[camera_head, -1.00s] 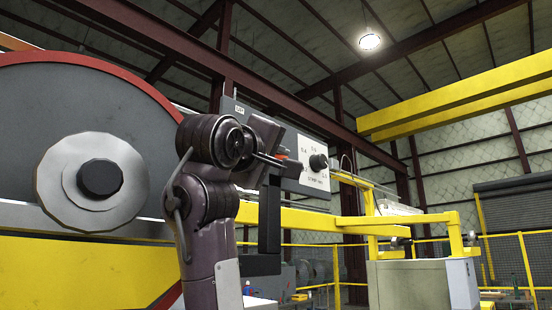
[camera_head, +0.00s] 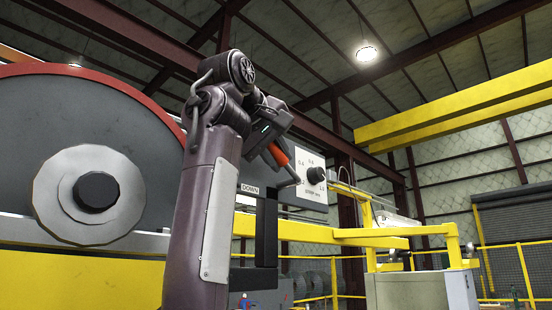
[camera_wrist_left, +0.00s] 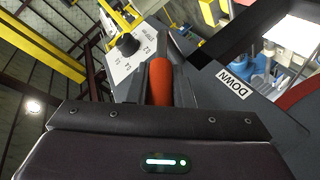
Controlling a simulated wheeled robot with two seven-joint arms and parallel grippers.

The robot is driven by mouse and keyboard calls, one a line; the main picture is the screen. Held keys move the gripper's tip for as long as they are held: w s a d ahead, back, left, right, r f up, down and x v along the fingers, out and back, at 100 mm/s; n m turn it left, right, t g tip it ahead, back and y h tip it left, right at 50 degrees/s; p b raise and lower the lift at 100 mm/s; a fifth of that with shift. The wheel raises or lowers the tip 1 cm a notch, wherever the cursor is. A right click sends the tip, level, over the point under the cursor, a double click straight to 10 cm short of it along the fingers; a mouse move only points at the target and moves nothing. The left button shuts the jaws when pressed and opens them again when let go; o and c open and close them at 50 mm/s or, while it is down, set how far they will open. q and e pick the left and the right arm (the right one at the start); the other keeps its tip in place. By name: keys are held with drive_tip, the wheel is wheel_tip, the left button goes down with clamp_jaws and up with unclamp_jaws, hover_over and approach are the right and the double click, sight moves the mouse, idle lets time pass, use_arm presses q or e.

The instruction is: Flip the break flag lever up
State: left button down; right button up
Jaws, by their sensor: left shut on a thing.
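The break flag lever shows as an orange-red handle (camera_head: 278,154) with a grey rod running down and right from it, in front of a grey control panel (camera_head: 308,209). My left gripper (camera_head: 272,150) comes from the upper left in the head view and is shut on the orange handle. In the left wrist view the handle (camera_wrist_left: 161,82) sits between my dark fingers, its far end running to a grey rod. A DOWN label (camera_head: 250,189) is on the panel's lower left, and it also shows in the wrist view (camera_wrist_left: 235,84). The lever's pivot is not clear. My right gripper is out of view.
A black dial knob (camera_head: 315,174) on a white scale plate is close right of the lever. A large grey reel with a red rim (camera_head: 90,120) stands at the left. Yellow beams and rails (camera_head: 310,229) run behind.

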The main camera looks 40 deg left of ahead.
use_arm(q)
drive_tip(key=shift+w+r+g, duration=0.15)
drive_tip(key=shift+r+g, duration=0.05)
drive_tip(key=shift+g, duration=0.2)
idle(0.3)
drive_tip(key=c, duration=1.3)
unclamp_jaws()
drive_tip(key=shift+w, duration=0.1)
drive_tip(key=v, duration=0.8)
drive_tip(key=shift+w+a, duration=0.15)
drive_tip(key=shift+w, duration=0.05)
